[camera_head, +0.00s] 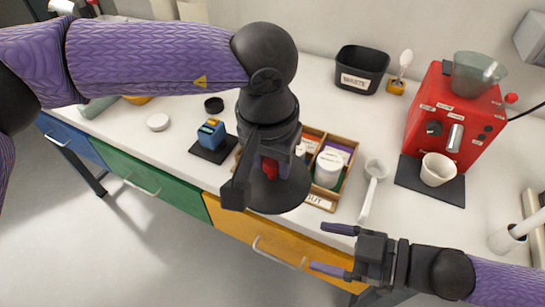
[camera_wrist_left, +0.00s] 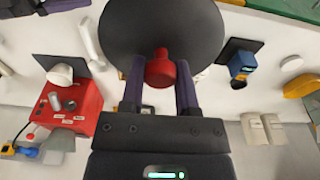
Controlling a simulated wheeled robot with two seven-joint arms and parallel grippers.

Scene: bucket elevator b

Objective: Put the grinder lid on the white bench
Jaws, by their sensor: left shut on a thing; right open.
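My left gripper (camera_head: 266,168) is shut on the red knob of the grinder lid (camera_head: 285,197), a dark round disc. The lid hangs in front of the wooden tray, and the wrist partly covers it. In the left wrist view the dark disc of the lid (camera_wrist_left: 160,28) spreads beyond the fingers, with the red knob between the fingertips (camera_wrist_left: 160,72). The white bench (camera_head: 110,125) runs across the head view. The lid is over its front part; whether it touches the bench I cannot tell. My right gripper (camera_head: 334,249) is open and empty at the bench's front edge.
A red machine (camera_head: 447,115) with a clear hopper, a white cup (camera_head: 437,170) and a white-handled scoop (camera_head: 374,172) are on the right. A black waste bin (camera_head: 361,68) stands behind. A divided wooden tray (camera_head: 343,145) is partly hidden.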

